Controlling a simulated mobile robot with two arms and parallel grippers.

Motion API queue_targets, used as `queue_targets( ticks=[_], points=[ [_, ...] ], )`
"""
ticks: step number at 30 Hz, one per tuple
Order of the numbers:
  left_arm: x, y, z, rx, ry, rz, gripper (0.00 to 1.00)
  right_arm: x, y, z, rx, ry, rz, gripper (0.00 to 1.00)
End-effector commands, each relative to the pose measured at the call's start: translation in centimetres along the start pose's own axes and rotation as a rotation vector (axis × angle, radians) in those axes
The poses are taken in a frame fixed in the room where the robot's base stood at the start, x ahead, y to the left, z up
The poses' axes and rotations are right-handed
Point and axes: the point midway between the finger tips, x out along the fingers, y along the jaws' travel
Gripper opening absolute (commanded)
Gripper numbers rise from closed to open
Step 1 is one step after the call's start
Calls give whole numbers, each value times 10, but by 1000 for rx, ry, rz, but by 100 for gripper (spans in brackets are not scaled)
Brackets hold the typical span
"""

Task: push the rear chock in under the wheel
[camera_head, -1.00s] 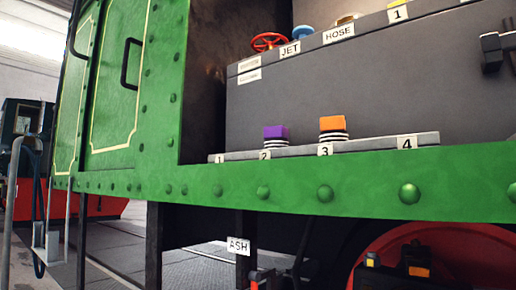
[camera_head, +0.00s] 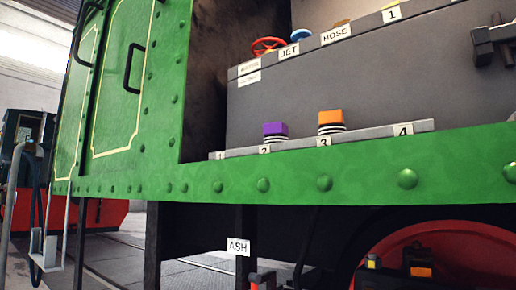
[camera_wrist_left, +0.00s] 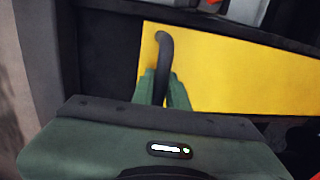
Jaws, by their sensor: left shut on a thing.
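In the left wrist view, a flat yellow surface (camera_wrist_left: 225,70) with dark borders looks like the chock. A dark bent handle (camera_wrist_left: 164,45) stands out from it. My left gripper (camera_wrist_left: 165,88), with green fingers, is shut on this handle; the fingers touch it on both sides. The head view shows neither my grippers nor the chock. There, a red wheel (camera_head: 465,250) shows partly at the bottom right below the green sill. Its lower part is out of frame, so I cannot tell whether the chock touches it.
A shelf (camera_head: 375,137) holds a purple block (camera_head: 275,129) and an orange block (camera_head: 331,117). An ASH label (camera_head: 238,246) hangs below the sill. A grey post (camera_head: 12,210) stands at left.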

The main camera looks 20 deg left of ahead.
Motion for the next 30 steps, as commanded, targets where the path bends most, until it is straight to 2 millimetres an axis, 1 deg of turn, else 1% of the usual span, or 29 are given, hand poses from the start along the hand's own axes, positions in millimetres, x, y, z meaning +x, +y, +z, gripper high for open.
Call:
queue_targets(
  ticks=[3,30],
  points=[
    [1,-10,0,-1,-1,-3,0,-2,0,-1,0,0,0,36],
    [10,-72,0,-1,0,-2,0,-4,-1,-2,0,1,0,36]
  ],
)
